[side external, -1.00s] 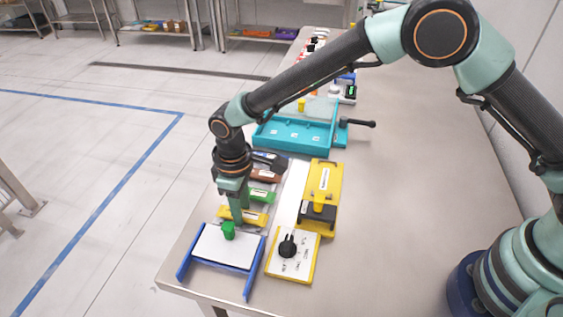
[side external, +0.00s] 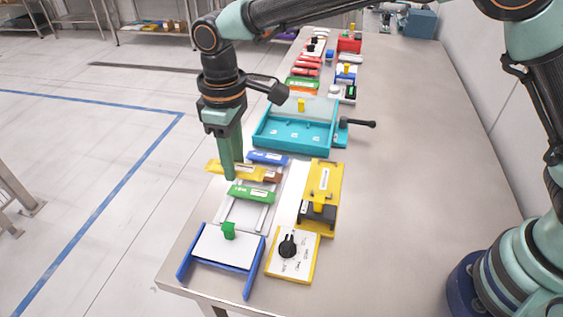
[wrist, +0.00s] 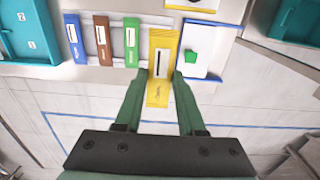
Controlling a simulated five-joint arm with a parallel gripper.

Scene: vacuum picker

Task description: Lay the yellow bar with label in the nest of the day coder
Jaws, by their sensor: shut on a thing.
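My gripper (side external: 231,172) is shut on the yellow bar with a label (side external: 245,173), held roughly level above the rack of bars. In the wrist view the yellow bar (wrist: 160,88) lies between the two green fingers of my gripper (wrist: 155,76), its pale label facing up. I cannot tell for sure which station is the day coder. A yellow station (side external: 331,176) with a dark block and a label stands right of the rack. A white plate with a black dial (side external: 288,246) lies in front of that station.
The rack (side external: 242,212) holds green (side external: 250,195), brown (wrist: 104,46) and blue (side external: 268,157) bars. A blue-railed white tray (side external: 208,246) with a green block stands in front. A teal fixture (side external: 292,147) with a black handle stands behind. The table's right side is clear.

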